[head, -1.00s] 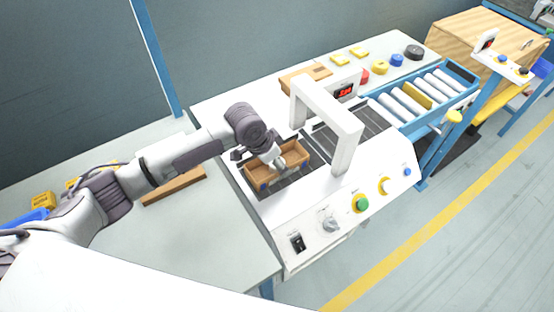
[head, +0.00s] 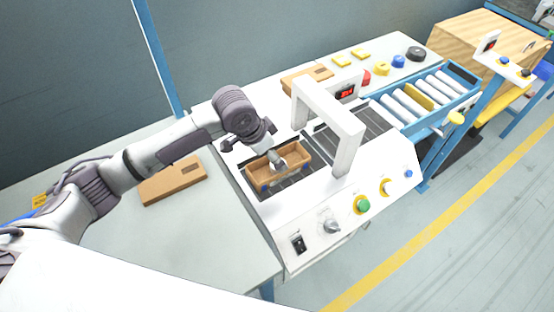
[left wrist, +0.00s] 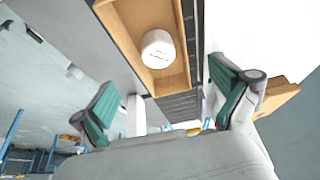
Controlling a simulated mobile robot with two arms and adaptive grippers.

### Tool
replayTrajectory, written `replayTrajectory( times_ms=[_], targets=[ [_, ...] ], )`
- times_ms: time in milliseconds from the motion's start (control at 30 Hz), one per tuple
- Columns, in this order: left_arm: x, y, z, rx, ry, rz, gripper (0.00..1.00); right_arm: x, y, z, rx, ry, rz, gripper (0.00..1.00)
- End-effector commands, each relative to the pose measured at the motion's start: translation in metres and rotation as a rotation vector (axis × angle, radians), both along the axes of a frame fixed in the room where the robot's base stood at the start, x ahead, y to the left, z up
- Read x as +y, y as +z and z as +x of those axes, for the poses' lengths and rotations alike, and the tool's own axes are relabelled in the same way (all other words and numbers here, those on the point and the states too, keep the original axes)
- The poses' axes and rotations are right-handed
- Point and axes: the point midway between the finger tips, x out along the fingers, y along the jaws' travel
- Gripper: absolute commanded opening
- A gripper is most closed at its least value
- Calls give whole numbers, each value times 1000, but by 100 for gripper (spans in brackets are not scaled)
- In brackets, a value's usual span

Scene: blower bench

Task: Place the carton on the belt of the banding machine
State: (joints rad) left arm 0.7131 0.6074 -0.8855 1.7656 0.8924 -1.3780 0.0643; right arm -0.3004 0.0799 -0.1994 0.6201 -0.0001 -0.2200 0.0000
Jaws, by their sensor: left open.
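The carton (head: 293,176) is an open brown tray-like box with a white round item (head: 277,160) in it. It sits on the dark belt (head: 297,188) of the banding machine (head: 341,206), left of the white arch (head: 335,112). My left gripper (head: 249,145) is open and empty, above and behind the carton, apart from it. In the left wrist view the carton (left wrist: 178,77) and the white item (left wrist: 158,49) show beyond the spread green-padded fingers (left wrist: 168,108). My right gripper is not in view.
A flat brown carton (head: 173,181) lies on the left table. Another flat carton (head: 306,78) lies behind the arch. A roller conveyor (head: 425,95) leads right toward a large box (head: 487,43). Tape rolls (head: 397,61) stand at the back. The machine's front has buttons (head: 362,205).

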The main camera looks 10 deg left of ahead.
Motion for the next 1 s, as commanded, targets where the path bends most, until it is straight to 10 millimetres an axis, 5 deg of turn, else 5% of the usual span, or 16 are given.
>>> replayTrajectory(
  times_ms=[200,400,1000],
  targets=[
    [12,40,-11,-3,1,0,99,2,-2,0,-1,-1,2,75],
    [17,58,-17,0,0,0,99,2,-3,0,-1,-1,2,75],
    [17,60,-18,2,1,0,99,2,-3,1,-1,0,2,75]
  ],
)
